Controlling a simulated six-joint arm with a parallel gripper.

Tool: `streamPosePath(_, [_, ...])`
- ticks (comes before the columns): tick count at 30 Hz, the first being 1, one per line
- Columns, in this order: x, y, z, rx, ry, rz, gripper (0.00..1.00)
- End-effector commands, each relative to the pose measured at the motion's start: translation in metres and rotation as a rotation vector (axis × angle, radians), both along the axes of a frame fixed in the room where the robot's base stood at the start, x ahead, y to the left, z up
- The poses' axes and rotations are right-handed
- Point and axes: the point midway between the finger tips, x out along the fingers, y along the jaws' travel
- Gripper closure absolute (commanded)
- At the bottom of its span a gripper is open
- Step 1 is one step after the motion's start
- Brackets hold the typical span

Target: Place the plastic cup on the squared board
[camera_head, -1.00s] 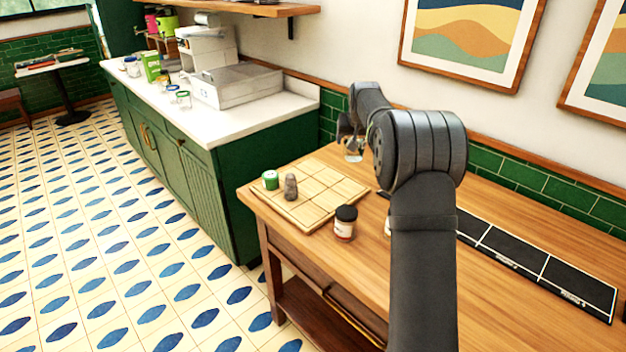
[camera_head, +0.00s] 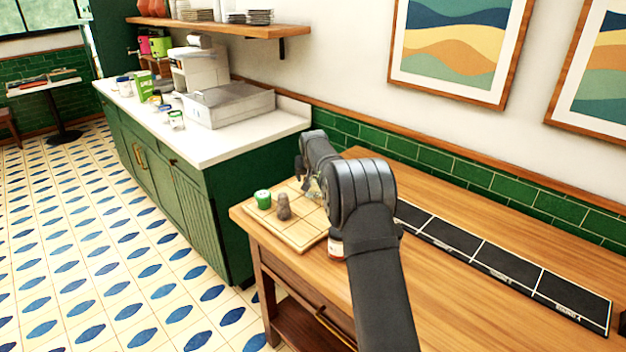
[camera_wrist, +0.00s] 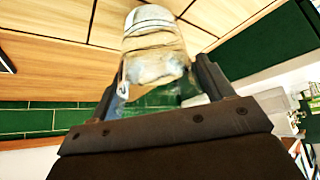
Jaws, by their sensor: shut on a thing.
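My gripper (camera_wrist: 157,82) is shut on a clear plastic cup (camera_wrist: 152,50), which shows between the two fingers in the wrist view. In the head view the cup (camera_head: 314,187) is small and partly hidden by my arm, at the far right part of the squared board (camera_head: 300,240). The board is light wood with dark lines and lies at the table's left end. In the wrist view the board (camera_wrist: 112,22) shows behind the cup. I cannot tell whether the cup touches it.
A green-lidded jar (camera_head: 263,200) and a grey figure-like piece (camera_head: 284,208) stand on the board's left part. A jar with a reddish label (camera_head: 336,247) is beside the board, partly behind my arm. A black marked strip (camera_head: 490,258) runs along the table's back.

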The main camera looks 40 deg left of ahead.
Motion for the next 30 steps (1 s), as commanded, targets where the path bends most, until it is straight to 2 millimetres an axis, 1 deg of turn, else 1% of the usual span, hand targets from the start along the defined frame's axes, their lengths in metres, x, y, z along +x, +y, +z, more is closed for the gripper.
streamPosePath(1, [0.000,0.000,-0.005,0.001,-0.001,0.000,0.54])
streamPosePath(3, [0.000,0.000,-0.008,0.001,-0.001,0.000,0.54])
streamPosePath(9, [0.000,0.000,-0.008,0.001,-0.001,0.000,0.54])
streamPosePath(13, [0.000,0.000,-0.011,0.001,-0.001,0.000,0.54])
streamPosePath(14, [0.000,0.000,-0.012,0.001,-0.001,0.000,0.24])
streamPosePath(15, [0.000,0.000,-0.012,0.001,-0.001,0.000,0.16])
streamPosePath(17, [0.000,0.000,-0.012,0.001,-0.001,0.000,0.05])
streamPosePath(25, [0.000,0.000,-0.011,0.001,-0.001,0.000,0.04])
streamPosePath(30, [-0.002,-0.003,-0.001,0.002,-0.002,0.000,0.04])
